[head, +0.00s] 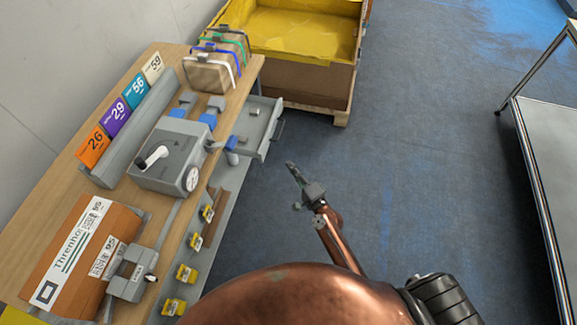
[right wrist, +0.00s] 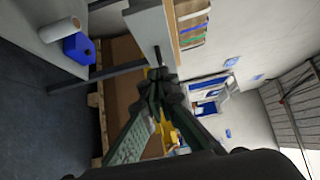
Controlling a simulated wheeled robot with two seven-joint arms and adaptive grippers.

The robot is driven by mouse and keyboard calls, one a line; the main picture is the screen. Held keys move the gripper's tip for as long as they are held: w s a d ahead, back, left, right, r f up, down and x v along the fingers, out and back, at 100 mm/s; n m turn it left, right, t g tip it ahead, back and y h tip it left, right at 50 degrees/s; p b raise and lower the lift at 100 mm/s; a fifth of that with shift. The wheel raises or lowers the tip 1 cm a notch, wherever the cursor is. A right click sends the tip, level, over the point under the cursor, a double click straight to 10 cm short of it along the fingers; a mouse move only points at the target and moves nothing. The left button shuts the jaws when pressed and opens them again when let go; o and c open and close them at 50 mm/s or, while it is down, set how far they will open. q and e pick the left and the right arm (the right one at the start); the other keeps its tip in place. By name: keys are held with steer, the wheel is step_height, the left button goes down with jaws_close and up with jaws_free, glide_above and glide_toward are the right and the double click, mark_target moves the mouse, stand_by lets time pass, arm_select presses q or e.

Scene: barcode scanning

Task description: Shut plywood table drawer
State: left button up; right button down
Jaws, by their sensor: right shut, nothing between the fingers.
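The plywood table (head: 57,188) runs along the left of the head view. Its grey drawer (head: 262,118) stands pulled out from the far right side, with a dark handle (head: 279,129) on its front. The drawer (right wrist: 148,28) also shows at the top of the right wrist view, beside the plywood edge. My right gripper (head: 291,166) is shut and empty, in front of the drawer front and apart from it in the head view. Its fingertips (right wrist: 157,76) point toward the drawer in the right wrist view. My left gripper is out of view.
Strapped boxes (head: 210,75), a grey device with a gauge (head: 170,155) and a cardboard box (head: 82,255) stand on the table. A yellow-lined crate (head: 300,45) stands behind the drawer. A metal cart (head: 550,150) is at right. The floor between is clear.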

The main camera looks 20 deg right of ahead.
glide_toward(267, 144)
steer(key=w+d, duration=0.2)
steer(key=w, duration=0.1)
steer(key=shift+w+a+f+b, duration=0.2)
steer(key=shift+w+a+b, duration=0.1)
steer(key=shift+w+a, duration=1.15)
steer(key=shift+a, duration=0.05)
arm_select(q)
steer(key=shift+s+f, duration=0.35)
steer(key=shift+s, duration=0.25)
